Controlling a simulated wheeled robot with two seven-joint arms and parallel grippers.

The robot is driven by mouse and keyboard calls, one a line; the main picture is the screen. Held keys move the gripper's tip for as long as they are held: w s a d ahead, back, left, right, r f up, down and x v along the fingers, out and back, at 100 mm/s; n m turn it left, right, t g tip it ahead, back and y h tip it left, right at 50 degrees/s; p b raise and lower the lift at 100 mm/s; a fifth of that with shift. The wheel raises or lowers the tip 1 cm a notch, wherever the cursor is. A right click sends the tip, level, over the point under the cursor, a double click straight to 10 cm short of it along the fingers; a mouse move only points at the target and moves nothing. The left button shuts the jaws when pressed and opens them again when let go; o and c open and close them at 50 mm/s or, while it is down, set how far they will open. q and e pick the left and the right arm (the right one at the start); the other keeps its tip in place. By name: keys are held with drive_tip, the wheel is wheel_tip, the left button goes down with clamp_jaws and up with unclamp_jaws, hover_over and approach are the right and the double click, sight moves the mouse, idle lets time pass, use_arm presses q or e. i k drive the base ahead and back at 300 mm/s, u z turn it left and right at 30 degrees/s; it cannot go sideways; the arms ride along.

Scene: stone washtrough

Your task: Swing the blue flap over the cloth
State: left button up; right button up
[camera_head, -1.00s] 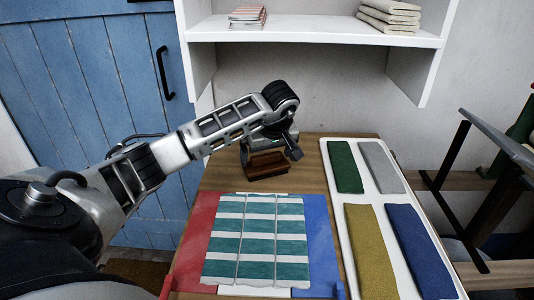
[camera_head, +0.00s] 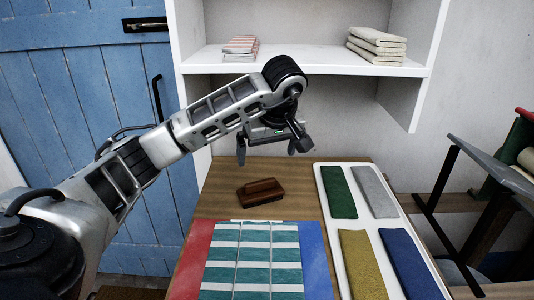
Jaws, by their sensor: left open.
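The cloth (camera_head: 254,256), with teal and white stripes, lies flat on the folding board at the bottom of the view. The blue flap (camera_head: 315,262) lies flat at the cloth's right side, with the cloth overlapping part of it. The red flap (camera_head: 193,262) lies flat on the left. The near ends of the board and cloth are cut off by the frame. My left gripper (camera_head: 270,147) is open and empty, fingers down, above the far part of the table, beyond the cloth and clear of it. My right gripper is not in view.
A brown wooden block (camera_head: 261,192) sits on the wooden table (camera_head: 221,194) beyond the cloth. A white tray (camera_head: 360,224) with green, grey, yellow and blue cloths lies to the right. A white shelf (camera_head: 315,60) with folded cloths stands behind, above the gripper.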

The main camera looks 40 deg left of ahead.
sight(318, 286)
drive_tip(key=k, duration=1)
